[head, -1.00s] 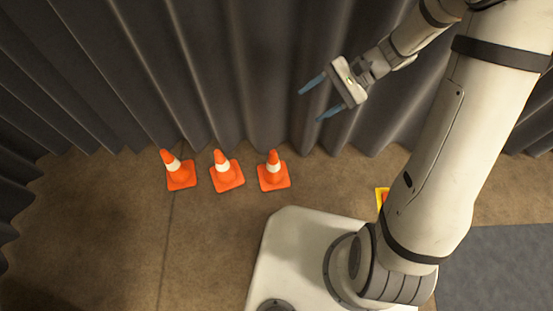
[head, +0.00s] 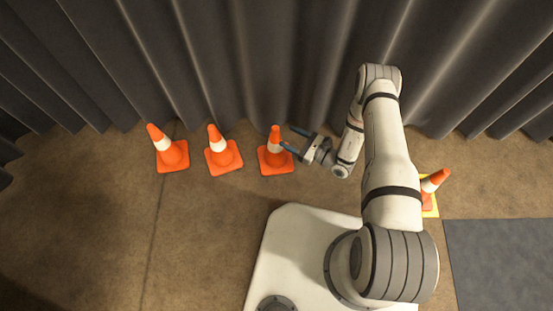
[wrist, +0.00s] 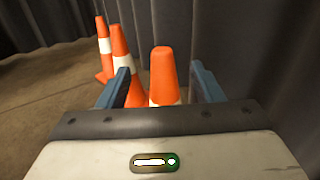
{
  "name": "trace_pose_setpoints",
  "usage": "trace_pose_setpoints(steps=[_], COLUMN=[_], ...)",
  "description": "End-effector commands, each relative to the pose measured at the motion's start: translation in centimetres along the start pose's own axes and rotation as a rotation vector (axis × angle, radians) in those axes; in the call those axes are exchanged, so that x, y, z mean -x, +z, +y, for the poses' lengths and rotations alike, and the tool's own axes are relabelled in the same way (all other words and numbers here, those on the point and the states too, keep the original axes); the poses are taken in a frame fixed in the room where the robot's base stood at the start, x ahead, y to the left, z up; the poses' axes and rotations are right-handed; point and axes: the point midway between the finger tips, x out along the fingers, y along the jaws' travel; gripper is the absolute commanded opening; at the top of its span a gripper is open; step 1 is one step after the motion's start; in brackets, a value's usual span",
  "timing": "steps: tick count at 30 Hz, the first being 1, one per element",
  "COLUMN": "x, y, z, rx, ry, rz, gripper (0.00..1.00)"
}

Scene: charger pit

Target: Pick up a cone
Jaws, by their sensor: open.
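Three orange cones with white bands stand upright in a row on the floor by the curtain: the left cone (head: 171,155), the middle cone (head: 222,156) and the right cone (head: 276,158). My gripper (head: 287,140) is open beside the right cone, on its right, with its fingers pointing left at it. In the wrist view the right cone (wrist: 162,75) shows between the two blue fingers of my gripper (wrist: 160,82), its lower part hidden by the gripper body. The other two cones stand behind it, to the left.
Another orange cone (head: 432,185) stands on a yellow-edged patch (head: 430,211) at the right, partly behind my arm. A dark curtain (head: 230,60) runs close behind the row. A grey mat (head: 505,260) lies at the right. The floor at the left front is clear.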

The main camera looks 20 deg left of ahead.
Motion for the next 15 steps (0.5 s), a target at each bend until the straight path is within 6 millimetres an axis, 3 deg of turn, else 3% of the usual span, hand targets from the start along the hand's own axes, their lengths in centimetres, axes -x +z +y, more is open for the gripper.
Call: trace_pose_setpoints(steps=[1, 3, 15], x=[0.2, 0.2, -4.2], y=[-1.4, -2.1, -2.8], z=[0.3, 0.4, 0.0], rx=[-0.009, -0.015, -0.014], ry=[-0.017, -0.034, -0.04], rz=[0.002, 0.003, 0.003], gripper=[0.6, 0.6, 0.6])
